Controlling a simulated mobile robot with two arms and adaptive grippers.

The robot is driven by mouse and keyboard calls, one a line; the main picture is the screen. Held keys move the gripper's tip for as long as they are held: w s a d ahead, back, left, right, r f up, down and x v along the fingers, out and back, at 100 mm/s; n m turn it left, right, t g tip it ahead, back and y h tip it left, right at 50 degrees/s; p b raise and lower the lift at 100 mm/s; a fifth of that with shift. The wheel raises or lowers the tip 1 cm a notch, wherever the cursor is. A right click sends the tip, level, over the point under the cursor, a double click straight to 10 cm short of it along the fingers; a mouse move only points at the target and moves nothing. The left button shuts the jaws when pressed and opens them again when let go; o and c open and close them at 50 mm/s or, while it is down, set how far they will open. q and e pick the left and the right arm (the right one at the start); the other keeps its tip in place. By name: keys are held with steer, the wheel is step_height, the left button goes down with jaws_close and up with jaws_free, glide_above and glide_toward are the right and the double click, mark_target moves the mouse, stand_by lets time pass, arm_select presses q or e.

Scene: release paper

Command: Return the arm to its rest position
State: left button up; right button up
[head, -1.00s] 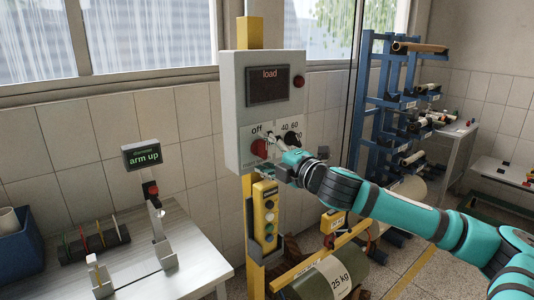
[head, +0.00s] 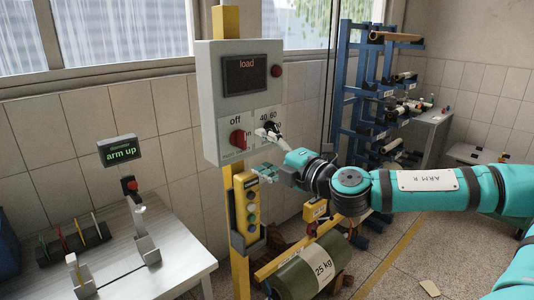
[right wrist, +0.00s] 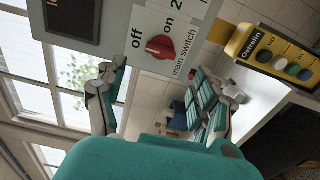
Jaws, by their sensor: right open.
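My right gripper (head: 263,152) is open and empty, in front of the lower right part of the grey control box (head: 209,110). Its fingers are spread apart, one near the dial at the right and one lower, near the yellow button box. The red main switch knob (head: 238,139) is fully in sight left of the fingers, apart from them. In the right wrist view the knob (right wrist: 160,47) shows between "off" and "on", beyond the open fingers (right wrist: 160,97). My right arm reaches in from the right edge. My left gripper is not in view.
A yellow button box (head: 246,208) hangs below on the yellow post. A green 25 kg roll (head: 300,272) lies under my arm. A blue rack (head: 358,110) of rolls stands behind. A grey table (head: 180,262) with an "arm up" display (head: 122,151) stands left.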

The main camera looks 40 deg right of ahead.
steer(key=shift+s+d, duration=0.15)
steer(key=shift+s, duration=0.15)
stand_by(0.4)
